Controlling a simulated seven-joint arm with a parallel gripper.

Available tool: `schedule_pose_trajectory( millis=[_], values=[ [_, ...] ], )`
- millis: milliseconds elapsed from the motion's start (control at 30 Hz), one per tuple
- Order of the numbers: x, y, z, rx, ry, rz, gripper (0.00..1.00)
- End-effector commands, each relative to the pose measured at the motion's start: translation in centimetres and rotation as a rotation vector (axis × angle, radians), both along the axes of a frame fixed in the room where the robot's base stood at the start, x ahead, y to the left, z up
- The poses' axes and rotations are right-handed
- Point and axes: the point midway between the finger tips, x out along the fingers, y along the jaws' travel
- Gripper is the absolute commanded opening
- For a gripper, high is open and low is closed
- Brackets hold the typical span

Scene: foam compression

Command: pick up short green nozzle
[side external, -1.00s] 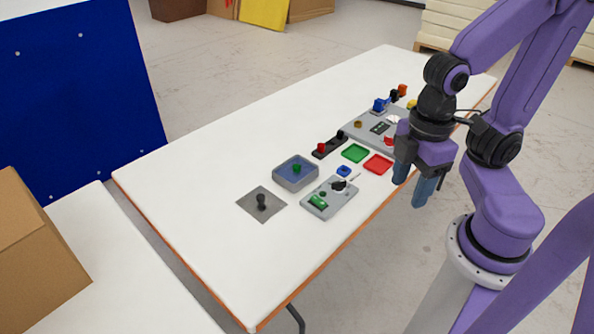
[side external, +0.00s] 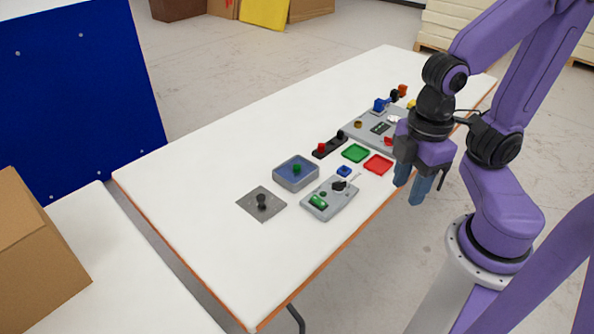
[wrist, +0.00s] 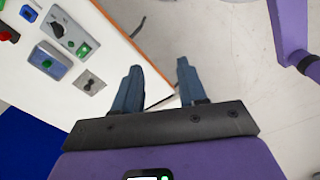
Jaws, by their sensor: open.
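A short green nozzle (side external: 297,168) stands upright on the blue pad of a grey tray (side external: 294,184) near the table's middle. In the wrist view, a small green piece (wrist: 46,63) shows on the blue pad of the tray (wrist: 60,68) at the upper left. My gripper (side external: 410,188) is off the table's right edge, well to the right of the nozzle. It points down, and its two blue-grey fingers are apart and empty.
A grey plate with a dark knob (side external: 262,202) lies left of the tray. A black holder with red and dark knobs (side external: 329,147), green and red frames (side external: 355,153) and a larger panel (side external: 362,135) stand behind.

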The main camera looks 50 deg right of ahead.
Motion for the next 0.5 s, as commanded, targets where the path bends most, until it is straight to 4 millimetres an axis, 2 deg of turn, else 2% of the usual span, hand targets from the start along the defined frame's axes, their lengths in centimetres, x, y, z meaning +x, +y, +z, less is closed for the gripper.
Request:
schedule_pose_trajectory(
  millis=[167,500],
  values=[
    [2.8,1.1,-0.4,-0.086,-0.017,0.036,0.41],
    [13.5,4.1,-3.0,-0.41,-0.046,0.185,0.41]
  ],
)
